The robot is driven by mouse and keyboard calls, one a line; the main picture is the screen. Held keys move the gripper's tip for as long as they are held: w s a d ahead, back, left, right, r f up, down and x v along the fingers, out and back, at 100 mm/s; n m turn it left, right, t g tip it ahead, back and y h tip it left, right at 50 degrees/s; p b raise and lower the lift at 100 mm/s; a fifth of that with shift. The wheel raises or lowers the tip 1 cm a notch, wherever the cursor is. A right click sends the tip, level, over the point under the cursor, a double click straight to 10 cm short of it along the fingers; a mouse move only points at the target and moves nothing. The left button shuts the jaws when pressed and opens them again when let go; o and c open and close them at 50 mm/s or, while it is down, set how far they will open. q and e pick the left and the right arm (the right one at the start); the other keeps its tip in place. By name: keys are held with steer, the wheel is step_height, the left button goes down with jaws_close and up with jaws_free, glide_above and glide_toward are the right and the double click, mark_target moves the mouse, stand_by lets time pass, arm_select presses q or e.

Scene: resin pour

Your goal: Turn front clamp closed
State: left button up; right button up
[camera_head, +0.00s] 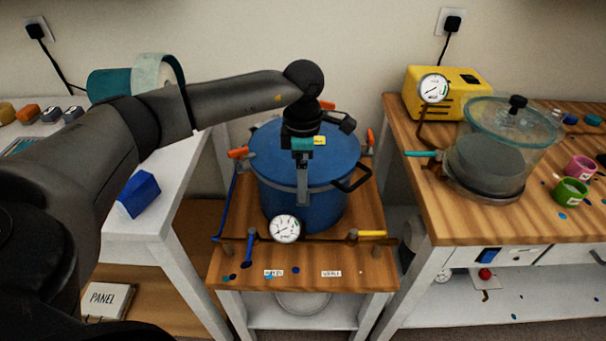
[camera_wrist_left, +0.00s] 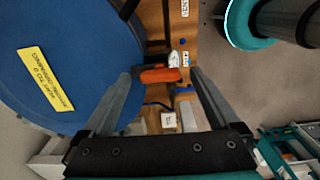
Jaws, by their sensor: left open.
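The blue pot (camera_head: 270,180) with its blue lid stands on the small wooden stand. My left gripper (camera_head: 303,190) hangs over the pot's front rim, pointing down. In the left wrist view its two fingers (camera_wrist_left: 166,92) are open, with an orange clamp handle (camera_wrist_left: 160,75) between them at the edge of the lid (camera_wrist_left: 45,60). The fingers look apart from the handle. In the head view the gripper hides this front clamp. Other orange clamp handles show at the pot's left (camera_head: 238,152), right (camera_head: 370,137) and back (camera_head: 326,105). My right gripper is not in view.
A pressure gauge (camera_head: 285,228) and a pipe run along the stand's front. A black side handle (camera_head: 352,180) sticks out at the pot's right. The right table holds a clear chamber (camera_head: 490,150) and a yellow pump (camera_head: 465,90). A blue block (camera_head: 138,195) sits on the left table.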

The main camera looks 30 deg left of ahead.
arm_select(q)
step_height(320, 180, up, 15)
steer(key=p, duration=0.1)
steer(key=shift+r+p, duration=0.15)
steer(key=shift+p, duration=0.25)
steer(key=shift+d, duration=0.1)
